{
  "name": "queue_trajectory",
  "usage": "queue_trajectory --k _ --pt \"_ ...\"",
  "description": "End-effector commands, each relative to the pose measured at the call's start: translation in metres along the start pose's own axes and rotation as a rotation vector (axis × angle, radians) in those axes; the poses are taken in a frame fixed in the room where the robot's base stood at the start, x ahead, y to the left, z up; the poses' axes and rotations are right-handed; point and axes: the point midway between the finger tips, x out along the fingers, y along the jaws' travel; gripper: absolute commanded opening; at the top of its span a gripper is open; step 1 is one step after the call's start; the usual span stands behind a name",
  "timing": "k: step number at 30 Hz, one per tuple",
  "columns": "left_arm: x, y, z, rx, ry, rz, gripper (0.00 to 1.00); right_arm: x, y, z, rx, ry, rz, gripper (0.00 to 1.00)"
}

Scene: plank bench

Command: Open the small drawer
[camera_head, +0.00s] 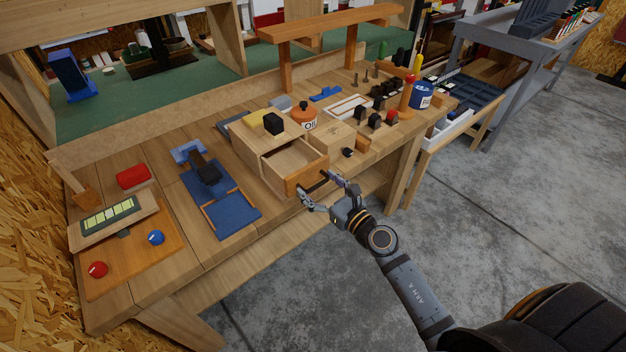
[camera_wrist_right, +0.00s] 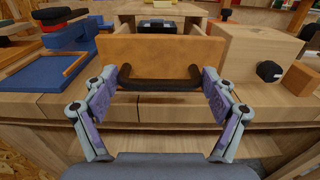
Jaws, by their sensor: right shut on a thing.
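The small drawer (camera_head: 303,178) is a light wooden box with an orange-brown front panel. In the head view it stands pulled out of its wooden cabinet (camera_head: 247,146), and its open inside shows. In the right wrist view the drawer front (camera_wrist_right: 150,57) faces me, with a dark bar handle (camera_wrist_right: 160,84) across it. My right gripper (camera_head: 322,190) is at the handle, and in the wrist view its fingers (camera_wrist_right: 160,92) sit at the handle's two ends, shut on it. My left gripper is not in view.
A yellow block and a black block (camera_head: 273,123) sit on the cabinet. An orange oil can (camera_head: 303,117) stands behind it. A wooden box with a black knob (camera_head: 347,152) is to the right. A blue tray (camera_head: 232,213) lies to the left. Floor in front is clear.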

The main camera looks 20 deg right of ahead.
Motion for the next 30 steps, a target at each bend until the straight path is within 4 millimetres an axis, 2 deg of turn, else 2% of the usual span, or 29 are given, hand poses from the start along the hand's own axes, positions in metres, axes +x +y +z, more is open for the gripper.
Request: queue_trajectory --k 8,9,12,24,30 --pt "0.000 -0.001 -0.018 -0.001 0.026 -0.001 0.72 0.000 0.000 0.001 0.001 -0.001 0.000 0.28" --pt "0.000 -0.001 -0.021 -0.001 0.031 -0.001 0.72 0.000 0.000 0.001 0.000 -0.001 0.000 0.88" --pt "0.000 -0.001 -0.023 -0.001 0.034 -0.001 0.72 0.000 0.000 0.001 0.001 -0.002 0.000 1.00" --pt "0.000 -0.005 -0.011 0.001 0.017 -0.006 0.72 0.000 0.000 0.004 -0.001 -0.003 0.001 1.00" --pt "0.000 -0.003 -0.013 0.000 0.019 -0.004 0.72 0.000 0.000 0.026 -0.005 -0.005 0.002 1.00"
